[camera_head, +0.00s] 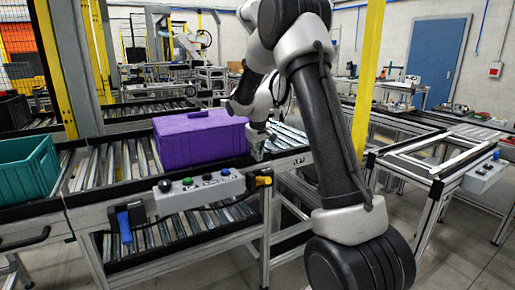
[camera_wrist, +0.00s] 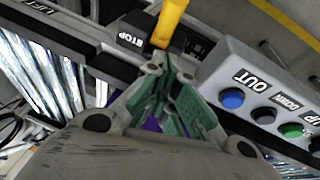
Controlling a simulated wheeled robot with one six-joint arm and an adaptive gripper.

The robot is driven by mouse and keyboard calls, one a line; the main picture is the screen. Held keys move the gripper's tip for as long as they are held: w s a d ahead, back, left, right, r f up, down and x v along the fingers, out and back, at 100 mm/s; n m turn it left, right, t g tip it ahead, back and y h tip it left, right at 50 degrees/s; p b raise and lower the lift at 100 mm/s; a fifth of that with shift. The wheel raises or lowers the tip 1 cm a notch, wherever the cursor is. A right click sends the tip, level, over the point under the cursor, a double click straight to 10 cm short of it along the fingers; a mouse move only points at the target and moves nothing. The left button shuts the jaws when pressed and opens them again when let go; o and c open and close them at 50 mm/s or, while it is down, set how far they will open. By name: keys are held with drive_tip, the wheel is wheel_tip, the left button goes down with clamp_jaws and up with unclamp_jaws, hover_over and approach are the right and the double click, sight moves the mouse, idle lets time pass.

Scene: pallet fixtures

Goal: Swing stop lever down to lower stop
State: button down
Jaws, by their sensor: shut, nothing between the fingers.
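The stop lever has a yellow handle (camera_head: 263,181) on the front rail of the roller conveyor, at the right end of the button box. My gripper (camera_head: 262,150) is over the conveyor edge near the lever, by the right end of the purple crate. In the wrist view my gripper's green-padded fingers (camera_wrist: 170,92) are together and empty. I cannot tell whether they touch the lever. The lower stop cannot be made out.
A purple crate (camera_head: 200,140) sits on the rollers left of my gripper. A teal crate (camera_head: 27,170) stands at far left. The button box (camera_head: 200,192) and a blue handle (camera_head: 124,226) are on the front side. An open frame stand (camera_head: 435,160) is at right.

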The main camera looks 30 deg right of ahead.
sight(261, 178)
drive_tip(key=f, duration=0.3)
drive_tip(key=d+f, duration=0.1)
drive_tip(key=f, duration=0.1)
drive_tip(key=shift+f, duration=0.4)
drive_tip(key=shift+s+d+f, duration=0.15)
drive_tip(key=shift+s+f, duration=0.2)
drive_tip(key=shift+f, duration=0.3)
drive_tip(key=shift+s+d, duration=0.1)
